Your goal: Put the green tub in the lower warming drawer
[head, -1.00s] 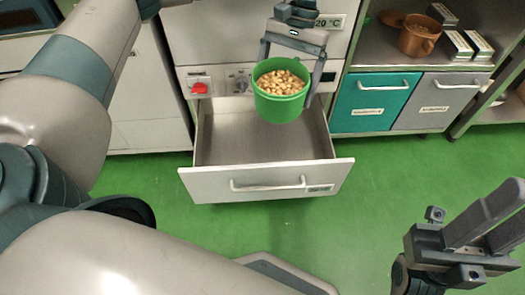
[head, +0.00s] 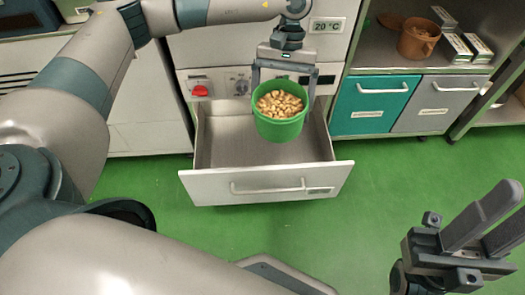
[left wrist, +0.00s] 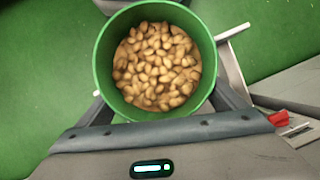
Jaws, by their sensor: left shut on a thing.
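The green tub (head: 279,128) is full of tan nuts and hangs upright over the open lower drawer (head: 225,186), towards the right half of its opening. My left gripper (head: 283,85) is shut on the tub, with a finger on either side. In the left wrist view the tub (left wrist: 103,65) sits between the fingers, and the nuts fill its mouth. The tub hides part of the drawer's inside; the visible floor is bare metal. My right gripper (head: 490,228) is open and empty at the lower right, away from the drawer.
Teal (head: 372,104) and grey (head: 437,103) drawers stand to the right, below a shelf with a brown pot (head: 418,40) and small boxes. The green floor (head: 380,200) in front is clear.

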